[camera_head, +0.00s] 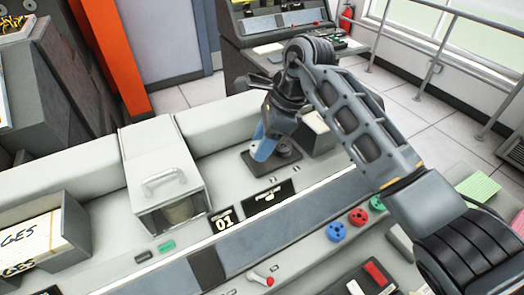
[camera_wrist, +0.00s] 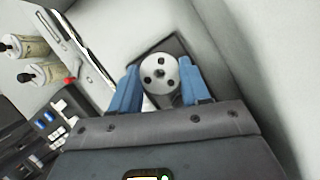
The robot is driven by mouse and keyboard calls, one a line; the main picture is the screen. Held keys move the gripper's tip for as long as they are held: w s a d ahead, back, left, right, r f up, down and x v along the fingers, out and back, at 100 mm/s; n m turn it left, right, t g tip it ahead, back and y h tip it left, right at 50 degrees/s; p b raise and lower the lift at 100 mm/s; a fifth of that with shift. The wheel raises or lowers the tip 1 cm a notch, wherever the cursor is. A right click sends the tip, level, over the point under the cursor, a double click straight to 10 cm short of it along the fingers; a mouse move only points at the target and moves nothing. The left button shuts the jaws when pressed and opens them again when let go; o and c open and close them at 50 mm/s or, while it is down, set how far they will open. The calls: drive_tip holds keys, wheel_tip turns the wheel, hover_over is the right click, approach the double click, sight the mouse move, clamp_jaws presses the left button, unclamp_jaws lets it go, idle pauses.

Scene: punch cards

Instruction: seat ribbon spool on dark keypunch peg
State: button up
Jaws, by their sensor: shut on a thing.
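My gripper (camera_wrist: 158,88) points down with its two blue fingers on either side of a round light-grey spool (camera_wrist: 160,72), which has several dark holes in its face. The fingers close on the spool's sides. In the head view my gripper (camera_head: 269,152) is low over a dark square plate (camera_head: 254,168) on the pale keypunch top. The spool (camera_head: 287,150) shows there as a grey round shape, partly behind a finger. The dark plate also shows around the spool in the wrist view (camera_wrist: 176,43). The peg is hidden, and I cannot tell whether the spool sits fully down.
Left of the plate stands a box with a handle (camera_head: 163,178). Blue (camera_head: 336,232), red (camera_head: 357,217) and green (camera_head: 376,203) discs lie along the front panel. A card tray (camera_head: 70,222) is at far left. Two pale bottles (camera_wrist: 36,73) show in the wrist view.

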wheel_tip(320, 180, up, 7)
drive_tip(key=shift+f+b, duration=0.1)
drive_tip(key=shift+b, duration=0.35)
drive_tip(key=shift+r+p, duration=0.7)
drive_tip(key=shift+r, duration=0.95)
